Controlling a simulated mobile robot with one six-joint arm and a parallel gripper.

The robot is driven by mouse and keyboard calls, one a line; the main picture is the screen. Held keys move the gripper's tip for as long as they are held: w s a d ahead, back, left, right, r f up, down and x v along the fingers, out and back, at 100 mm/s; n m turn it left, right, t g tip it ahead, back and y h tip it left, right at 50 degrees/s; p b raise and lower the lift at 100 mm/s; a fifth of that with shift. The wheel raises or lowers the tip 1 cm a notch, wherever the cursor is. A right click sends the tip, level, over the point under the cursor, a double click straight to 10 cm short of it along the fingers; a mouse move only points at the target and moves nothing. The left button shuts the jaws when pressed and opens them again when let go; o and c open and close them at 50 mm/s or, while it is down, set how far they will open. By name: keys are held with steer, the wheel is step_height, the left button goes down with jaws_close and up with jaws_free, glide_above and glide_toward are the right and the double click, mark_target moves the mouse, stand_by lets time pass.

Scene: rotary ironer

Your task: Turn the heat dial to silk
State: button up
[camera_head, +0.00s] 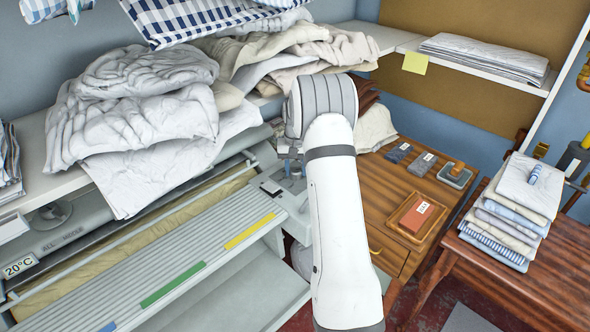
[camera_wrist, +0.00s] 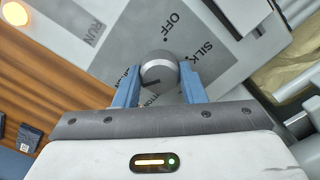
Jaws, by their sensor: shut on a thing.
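The heat dial (camera_wrist: 158,66) is a small round grey knob on a grey panel in the wrist view. My gripper (camera_wrist: 160,72) has its two blue fingers on either side of the dial and is shut on it. The word OFF stands above the dial and SILK (camera_wrist: 205,55) to its upper right. A dark mark on the dial's face lies toward its lower left, away from SILK. Other labels below the dial are partly hidden by my fingers. In the head view my arm hides the dial, and only a little of my gripper shows.
The rotary ironer (camera_head: 160,270) fills the lower left, with piled linen (camera_head: 140,110) on the shelf above. A wooden cabinet (camera_head: 385,205) with small items stands right of my arm. A RUN label (camera_wrist: 88,28) and glowing orange light (camera_wrist: 15,13) lie left of the dial.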

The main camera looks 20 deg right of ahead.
mark_target(296, 170)
steer(key=o, duration=1)
steer(key=shift+r, duration=0.1)
step_height(296, 170, up, 7)
steer(key=shift+r+b, duration=0.2)
steer(key=shift+b, duration=0.35)
steer(key=shift+r, duration=0.1)
